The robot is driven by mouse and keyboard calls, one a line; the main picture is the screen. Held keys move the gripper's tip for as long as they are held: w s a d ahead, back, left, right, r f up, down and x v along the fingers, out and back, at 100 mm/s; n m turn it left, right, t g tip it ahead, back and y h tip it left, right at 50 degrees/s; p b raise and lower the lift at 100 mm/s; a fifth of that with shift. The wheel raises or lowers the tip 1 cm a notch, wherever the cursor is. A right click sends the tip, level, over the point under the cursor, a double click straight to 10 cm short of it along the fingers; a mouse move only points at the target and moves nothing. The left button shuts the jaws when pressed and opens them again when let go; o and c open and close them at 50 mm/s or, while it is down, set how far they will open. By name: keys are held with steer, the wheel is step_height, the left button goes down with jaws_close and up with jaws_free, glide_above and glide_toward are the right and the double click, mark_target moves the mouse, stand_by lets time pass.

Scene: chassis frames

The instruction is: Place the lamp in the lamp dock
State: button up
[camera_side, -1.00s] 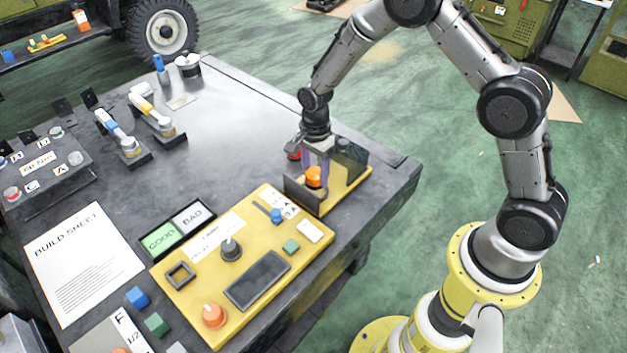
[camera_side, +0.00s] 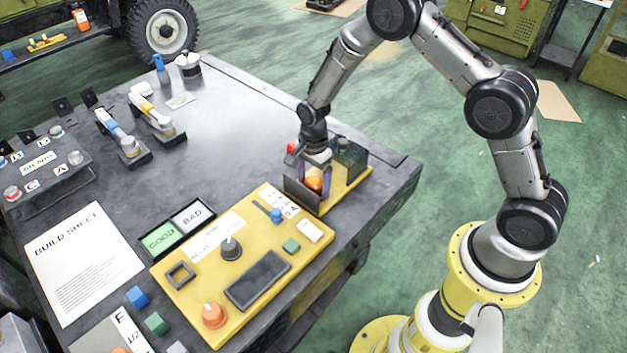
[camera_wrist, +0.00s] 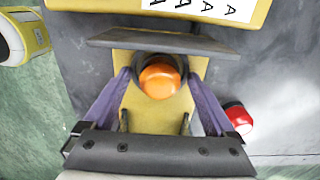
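An orange lamp (camera_side: 313,183) with a dark round base (camera_wrist: 176,60) stands over a yellow plate (camera_wrist: 150,112), just behind a dark upright panel (camera_side: 300,196). My gripper (camera_side: 313,187) is lowered around it. In the wrist view its purple fingers (camera_wrist: 160,77) stand wide apart, one on each side of the lamp, very close to its base. Contact is hard to judge. The panel hides the lamp's foot in the side view. I cannot tell which part is the dock. Another orange knob or lamp (camera_side: 214,314) sits on the yellow control panel (camera_side: 200,330).
A red button (camera_wrist: 236,117) lies close beside the right finger. A dark block (camera_side: 349,155) stands on the plate's far end. The GOOD/BAD tray (camera_side: 178,231) and build sheet (camera_side: 85,265) lie left. The table's middle is clear.

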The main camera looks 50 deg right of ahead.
step_height(320, 180, up, 12)
steer(key=f, duration=0.1)
step_height(320, 180, up, 10)
steer(key=n+t, duration=0.1)
steer(key=n, duration=0.3)
glide_above(314, 179)
steer(key=s, duration=0.5)
steer(key=s+r+n+t, duration=0.1)
steer(key=s+r+n, duration=0.2)
steer(key=s, duration=0.4)
steer(key=s+d+r+n+t, duration=0.1)
steer(key=s+r+n+t, duration=0.1)
steer(key=s+n, duration=0.4)
steer(key=s+r+n+t, duration=0.1)
steer(key=s+r+n, duration=0.4)
steer(key=s, duration=0.4)
steer(key=shift+s+d+t, duration=0.15)
steer(key=shift+s+t, duration=0.15)
steer(key=shift+r, duration=0.1)
